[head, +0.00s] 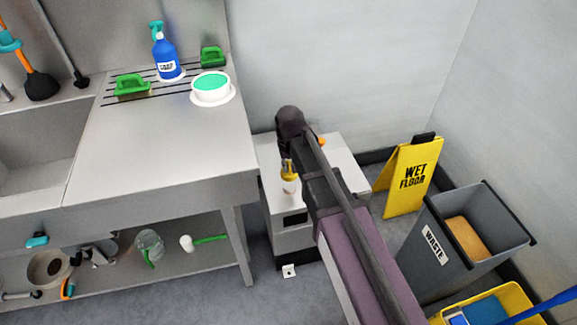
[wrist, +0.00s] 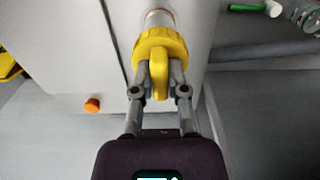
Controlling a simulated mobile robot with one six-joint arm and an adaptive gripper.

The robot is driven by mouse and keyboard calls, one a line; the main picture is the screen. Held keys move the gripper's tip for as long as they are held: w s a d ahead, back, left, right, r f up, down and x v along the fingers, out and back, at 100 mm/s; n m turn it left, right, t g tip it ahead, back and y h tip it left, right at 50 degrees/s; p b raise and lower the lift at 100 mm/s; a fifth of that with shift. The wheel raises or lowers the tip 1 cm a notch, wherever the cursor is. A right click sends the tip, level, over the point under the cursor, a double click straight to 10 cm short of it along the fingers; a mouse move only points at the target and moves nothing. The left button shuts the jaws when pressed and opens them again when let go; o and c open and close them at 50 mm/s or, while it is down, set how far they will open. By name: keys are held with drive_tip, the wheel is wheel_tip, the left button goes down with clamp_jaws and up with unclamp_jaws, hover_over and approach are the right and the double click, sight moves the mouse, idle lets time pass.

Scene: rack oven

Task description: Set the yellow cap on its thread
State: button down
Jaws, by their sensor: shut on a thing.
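My gripper (wrist: 160,80) is shut on the raised grip of the yellow cap (wrist: 161,46). The cap has a ribbed rim. A pale, round neck (wrist: 158,18) shows just beyond the cap in the wrist view and lines up roughly with it. The cap hides the joint, so I cannot tell whether it is seated on the thread or only close to it. In the head view the yellow cap (head: 289,167) is under my wrist, with the pale neck (head: 290,186) right below it. My arm hides part of the gripper there.
The neck is at a low grey-white cabinet (head: 342,155); a small orange knob (wrist: 92,105) is on it. A steel sink counter (head: 165,150) stands left. A yellow wet floor sign (head: 409,178) and a grey waste bin (head: 480,235) stand right.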

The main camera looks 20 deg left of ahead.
drive_tip(key=b, duration=0.5)
hover_over(290, 186)
drive_tip(key=shift+a+f, duration=0.1)
drive_tip(key=shift+f, duration=2.3)
drive_tip(key=shift+f+b, duration=0.95)
drive_tip(key=shift+f, duration=0.2)
drive_tip(key=c, duration=0.6)
unclamp_jaws()
drive_tip(key=shift+r, duration=0.2)
